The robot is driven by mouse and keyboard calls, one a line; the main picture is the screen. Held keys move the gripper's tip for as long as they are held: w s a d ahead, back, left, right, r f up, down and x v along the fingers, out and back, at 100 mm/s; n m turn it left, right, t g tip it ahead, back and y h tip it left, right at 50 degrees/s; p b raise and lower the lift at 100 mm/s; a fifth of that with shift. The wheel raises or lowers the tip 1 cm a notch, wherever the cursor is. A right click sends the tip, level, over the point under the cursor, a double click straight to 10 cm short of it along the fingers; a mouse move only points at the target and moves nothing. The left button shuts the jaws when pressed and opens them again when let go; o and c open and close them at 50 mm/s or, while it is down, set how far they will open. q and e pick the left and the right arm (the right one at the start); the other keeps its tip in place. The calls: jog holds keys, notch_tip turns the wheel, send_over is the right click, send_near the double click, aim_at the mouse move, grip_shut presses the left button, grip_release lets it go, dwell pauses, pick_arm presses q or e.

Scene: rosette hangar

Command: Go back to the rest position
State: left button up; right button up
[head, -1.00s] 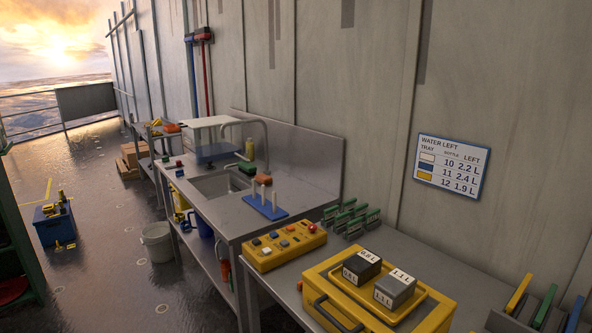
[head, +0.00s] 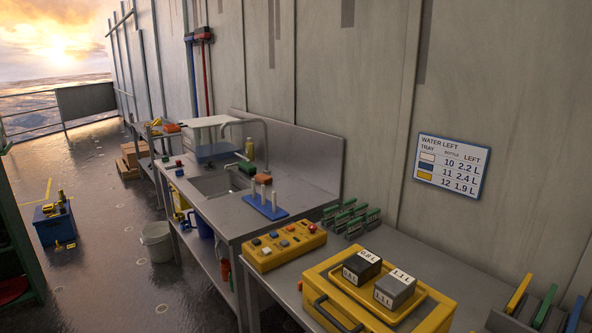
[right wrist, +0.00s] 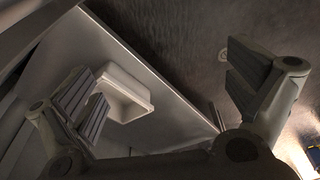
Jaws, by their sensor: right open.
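My right gripper (right wrist: 165,90) shows in the right wrist view. Its two ridged fingers stand wide apart with nothing between them in its grip. A white rectangular tray or basin (right wrist: 125,92) lies beyond the left finger, on or by a grey surface; the gripper does not visibly touch it. Neither of my grippers shows in the head view. My left gripper is out of sight.
A yellow case (head: 325,272) carries two weight blocks, a dark one (head: 362,268) and a grey one (head: 395,291). A yellow button box (head: 285,246) stands beside it. The sink bench (head: 225,212) is further back. Open floor (head: 105,215) lies at left.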

jog(key=s+d+f+g, duration=0.1)
jog(key=s+d+f, duration=0.1)
jog(key=s+f, duration=1)
jog(key=shift+s+d, duration=0.25)
jog(key=shift+s, duration=0.85)
jog(key=shift+f, duration=0.1)
